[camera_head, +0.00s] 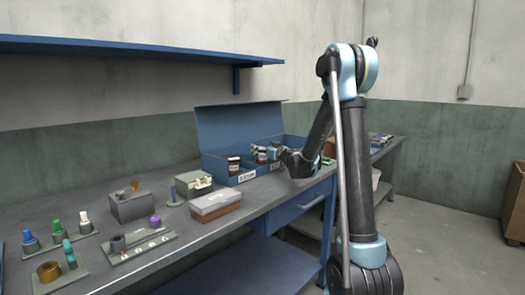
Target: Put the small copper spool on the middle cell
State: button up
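A blue bin (217,167) with a raised back panel stands at the far part of the workbench, with cells along its front. A small dark reddish-brown spool with a pale band (233,165) is at the bin's left cell. A second reddish-brown spool (261,155) is farther right, around the middle of the bin, directly beside my gripper (270,153). My gripper reaches in from the right above the bin's front wall. The fingers are too small to tell whether they close on this spool. The cell floors are hidden by the front wall.
A grey-lidded brown box (215,207), a small olive box (193,183) and a grey box (132,206) stand left of the bin. Trays with colored pegs (84,223) fill the near left bench. A blue shelf (130,48) overhangs the back.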

dwell(0.4)
